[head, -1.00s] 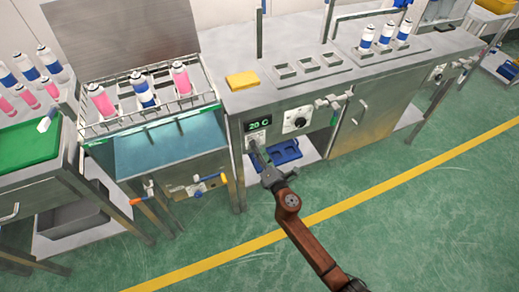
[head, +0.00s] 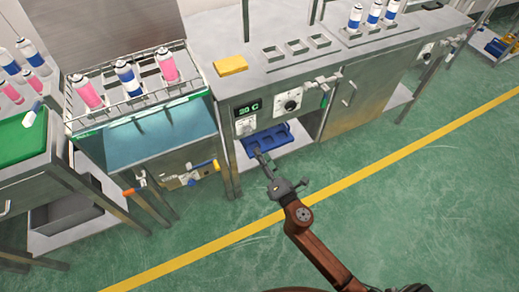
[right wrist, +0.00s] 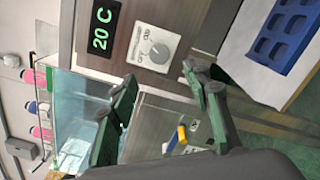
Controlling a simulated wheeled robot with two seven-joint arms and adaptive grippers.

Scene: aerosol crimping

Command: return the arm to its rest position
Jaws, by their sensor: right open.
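My right arm comes in from the bottom right of the head view, with its right gripper (head: 279,170) open and empty. In that view the gripper appears over the floor in front of the bench, below the control panel (head: 268,106) with the green "20 C" display. In the right wrist view the two green fingers (right wrist: 158,82) stand wide apart with nothing between them. The display (right wrist: 103,28) and a dial (right wrist: 154,48) show beyond them. My left gripper is not in view.
A water bath (head: 160,143) with a wire rack of spray cans stands at left. A blue tray (head: 268,139) lies on the shelf under the panel. A yellow sponge-like block (head: 230,65) lies on the bench. Green floor (head: 420,210) in front is clear.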

